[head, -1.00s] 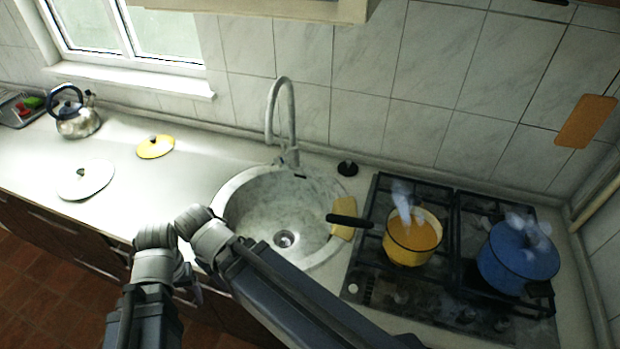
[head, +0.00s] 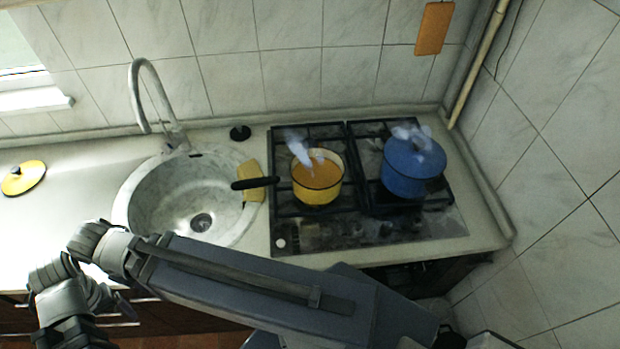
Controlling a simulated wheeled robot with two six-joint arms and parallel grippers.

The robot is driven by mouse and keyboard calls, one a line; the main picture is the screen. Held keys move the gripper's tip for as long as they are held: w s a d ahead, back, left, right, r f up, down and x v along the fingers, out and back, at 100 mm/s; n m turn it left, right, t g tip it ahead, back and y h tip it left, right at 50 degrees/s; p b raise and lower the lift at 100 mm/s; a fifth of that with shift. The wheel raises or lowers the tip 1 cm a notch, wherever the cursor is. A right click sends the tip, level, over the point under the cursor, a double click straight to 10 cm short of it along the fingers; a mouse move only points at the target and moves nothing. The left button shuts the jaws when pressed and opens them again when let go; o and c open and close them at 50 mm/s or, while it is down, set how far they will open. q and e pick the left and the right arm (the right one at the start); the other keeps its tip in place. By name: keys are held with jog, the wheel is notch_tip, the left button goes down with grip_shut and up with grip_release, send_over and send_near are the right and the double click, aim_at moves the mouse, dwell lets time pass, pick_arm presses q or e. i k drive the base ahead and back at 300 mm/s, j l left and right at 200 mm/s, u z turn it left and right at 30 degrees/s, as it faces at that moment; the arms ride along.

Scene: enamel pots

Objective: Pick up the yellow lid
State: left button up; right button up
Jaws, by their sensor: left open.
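The yellow lid (head: 22,179) lies flat on the counter at the far left, left of the sink, with its dark knob up. My left gripper (head: 108,300) is at the lower left, low by the counter's front edge, largely hidden among my grey arm links. It is open, and I see nothing held in it. It is apart from the lid, below and to the right of it in the picture. My right gripper is out of view.
A round sink (head: 150,205) with a tall faucet (head: 150,95) lies right of the lid. A steaming yellow pot (head: 318,180) and a steaming blue pot (head: 412,168) stand on the stove (head: 350,232). The yellow pot's black handle (head: 255,183) points toward the sink.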

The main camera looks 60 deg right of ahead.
aim_at(25, 176)
jog(key=i+j+z, duration=0.65)
jog(key=j+z, duration=0.2)
jog(key=j, duration=0.4)
jog(key=i+j+z, duration=0.15)
jog(key=j+z, duration=0.3)
jog(key=j, duration=0.25)
jog(key=j+z, duration=0.45)
jog(key=j, duration=0.35)
jog(key=j+z, duration=0.4)
jog(key=j, duration=0.4)
